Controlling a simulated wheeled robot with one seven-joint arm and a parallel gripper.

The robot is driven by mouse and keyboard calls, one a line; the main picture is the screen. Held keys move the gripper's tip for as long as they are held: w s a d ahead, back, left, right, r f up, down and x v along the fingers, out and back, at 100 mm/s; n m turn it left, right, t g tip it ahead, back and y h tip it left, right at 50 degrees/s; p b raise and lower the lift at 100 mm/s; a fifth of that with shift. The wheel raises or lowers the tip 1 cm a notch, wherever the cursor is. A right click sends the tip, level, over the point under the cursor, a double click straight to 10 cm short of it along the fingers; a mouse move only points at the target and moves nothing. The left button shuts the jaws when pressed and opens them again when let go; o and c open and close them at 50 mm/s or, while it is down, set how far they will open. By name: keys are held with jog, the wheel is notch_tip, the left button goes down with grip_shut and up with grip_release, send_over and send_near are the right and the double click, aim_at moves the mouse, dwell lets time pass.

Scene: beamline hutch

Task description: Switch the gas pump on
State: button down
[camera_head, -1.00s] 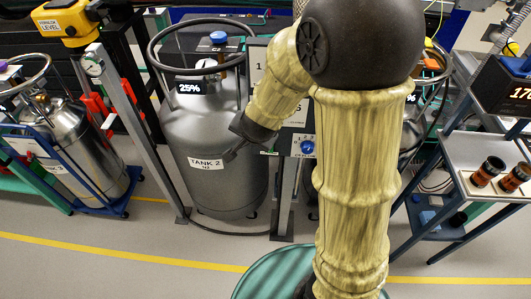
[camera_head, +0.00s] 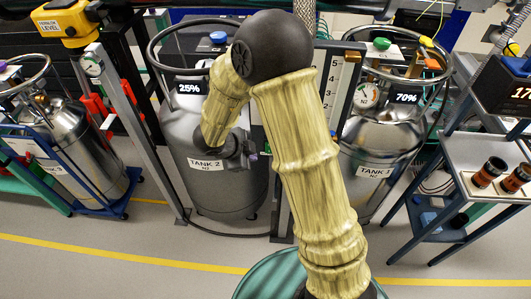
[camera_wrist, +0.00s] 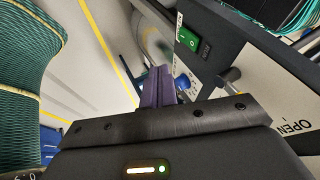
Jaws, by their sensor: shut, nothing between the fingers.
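In the wrist view a green rocker switch (camera_wrist: 188,39) sits on a grey panel (camera_wrist: 222,50), with a dark part beside it. I cannot tell which way it is set. A blue knob (camera_wrist: 183,82) is on a white plate lower on the same panel. My gripper (camera_wrist: 157,82) is shut and empty, its purple fingers pointing at the panel, below and left of the switch and close to the knob. I cannot tell whether they touch anything. In the head view my gripper (camera_head: 256,156) is small and partly hidden by my wrist, in front of Tank 2; the switch is hidden there.
Tank 2 (camera_head: 187,140) with a 25% display stands behind my wrist. Tank 1 (camera_head: 362,155), showing 70%, stands right of my arm. A metal cart (camera_head: 470,160) with dark red-brown cylinders is at the right. A wheeled tank (camera_head: 85,150) is at the left. Open floor lies in front.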

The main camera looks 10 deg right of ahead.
send_near(265, 153)
jog(key=s+d+f, duration=0.3)
jog(key=f, duration=0.2)
jog(key=w, duration=0.2)
jog(key=w+d+p, duration=0.1)
jog(key=shift+w+d+f, duration=0.1)
jog(key=shift+w+d, duration=0.15)
jog(key=shift+w, duration=0.15)
jog(key=shift+a, duration=0.1)
jog(key=shift+w+f+b, duration=0.15)
jog(key=shift+b, duration=0.3)
